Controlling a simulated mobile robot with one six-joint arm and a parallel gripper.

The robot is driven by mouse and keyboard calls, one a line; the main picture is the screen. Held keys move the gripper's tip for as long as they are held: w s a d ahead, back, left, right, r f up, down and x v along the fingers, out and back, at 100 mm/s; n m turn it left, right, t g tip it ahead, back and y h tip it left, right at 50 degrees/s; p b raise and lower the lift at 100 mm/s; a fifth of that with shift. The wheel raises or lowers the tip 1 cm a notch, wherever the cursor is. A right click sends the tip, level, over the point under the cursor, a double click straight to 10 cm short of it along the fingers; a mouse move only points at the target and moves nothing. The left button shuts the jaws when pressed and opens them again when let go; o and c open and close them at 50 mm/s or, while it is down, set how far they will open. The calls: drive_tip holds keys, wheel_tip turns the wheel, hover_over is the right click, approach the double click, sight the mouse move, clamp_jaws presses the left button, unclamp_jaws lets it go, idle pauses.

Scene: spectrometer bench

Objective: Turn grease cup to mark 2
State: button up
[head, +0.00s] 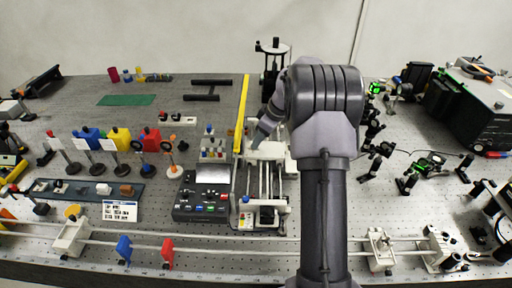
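I cannot pick out the grease cup or its marks for certain at this size. A white-framed mechanism with rods (249,213) stands mid-bench, left of my arm, and its right side is partly hidden by the arm. The end of my arm reaches down over the back of this mechanism. My gripper (260,137) shows only as a small grey shape there, mostly hidden behind the arm. Its fingers are too small to tell open from shut, and I cannot tell whether it touches anything.
A black control box (185,213) with coloured buttons sits left of the mechanism. A long rail with blue (124,249) and red (167,251) holders crosses the front. Optics crowd the right. Bare bench shows at back left.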

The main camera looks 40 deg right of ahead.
drive_tip(key=x, duration=0.2)
drive_tip(key=shift+w+a+f, duration=0.2)
drive_tip(key=shift+f, duration=0.1)
clamp_jaws()
drive_tip(key=shift+m+b, duration=0.3)
drive_tip(key=shift+b, duration=0.15)
drive_tip(key=m, duration=0.1)
drive_tip(key=m+h+b, duration=0.1)
drive_tip(key=shift+s+a+f+m+t+b, duration=0.1)
drive_tip(key=shift+a+m+t+b, duration=0.1)
drive_tip(key=shift+m+t+b, duration=0.1)
drive_tip(key=shift+a+m+h, duration=0.2)
drive_tip(key=shift+m+h, duration=0.7)
drive_tip(key=shift+m, duration=1.2)
